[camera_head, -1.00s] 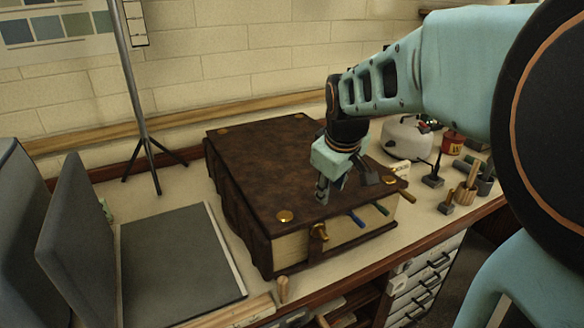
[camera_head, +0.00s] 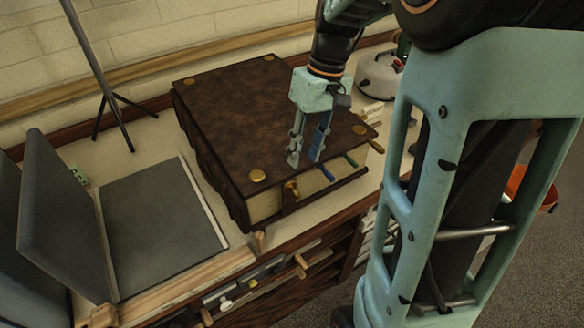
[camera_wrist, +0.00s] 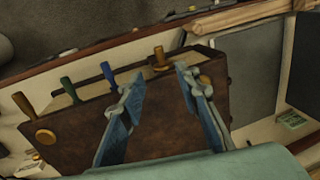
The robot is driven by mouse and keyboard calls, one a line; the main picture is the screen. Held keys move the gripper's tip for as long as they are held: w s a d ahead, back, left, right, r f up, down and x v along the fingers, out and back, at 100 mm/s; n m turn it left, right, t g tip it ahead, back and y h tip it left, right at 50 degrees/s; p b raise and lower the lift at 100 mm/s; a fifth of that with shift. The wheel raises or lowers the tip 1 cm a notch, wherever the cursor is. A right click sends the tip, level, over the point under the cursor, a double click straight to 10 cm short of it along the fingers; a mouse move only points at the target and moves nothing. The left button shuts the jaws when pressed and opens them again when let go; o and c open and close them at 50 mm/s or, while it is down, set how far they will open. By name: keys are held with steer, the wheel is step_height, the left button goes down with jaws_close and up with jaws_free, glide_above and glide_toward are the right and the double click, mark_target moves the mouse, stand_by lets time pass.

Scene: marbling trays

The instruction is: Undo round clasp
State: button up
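A very large brown book (camera_head: 225,105) with brass corner studs lies flat on the bench. A brass clasp (camera_head: 290,191) with a rounded end sits at its front edge; in the wrist view the clasp (camera_wrist: 159,60) shows just beyond and between my fingertips. Blue (camera_head: 327,173), green (camera_head: 350,160) and tan (camera_head: 376,146) pegs stick out along the same edge, to the right of the clasp. My gripper (camera_head: 305,160) points down above the cover near this edge. Its fingers (camera_wrist: 159,76) are open with nothing between them. Whether the fingertips touch the cover cannot be told.
A grey panel (camera_head: 160,225) lies on the bench left of the book, with upright grey boards (camera_head: 70,215) beside it. A tripod stand (camera_head: 105,80) is behind. Wooden handles (camera_head: 300,262) stick out below the bench front. A white pot (camera_head: 380,75) stands behind right.

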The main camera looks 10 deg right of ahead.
mark_target(296, 190)
steer(key=f, duration=0.3)
steer(key=a+f, duration=0.1)
steer(key=f, duration=0.2)
steer(key=a+f, duration=0.1)
steer(key=f, duration=0.3)
steer(key=shift+s, duration=0.35)
steer(key=shift+d+r, duration=0.1)
jaws_close()
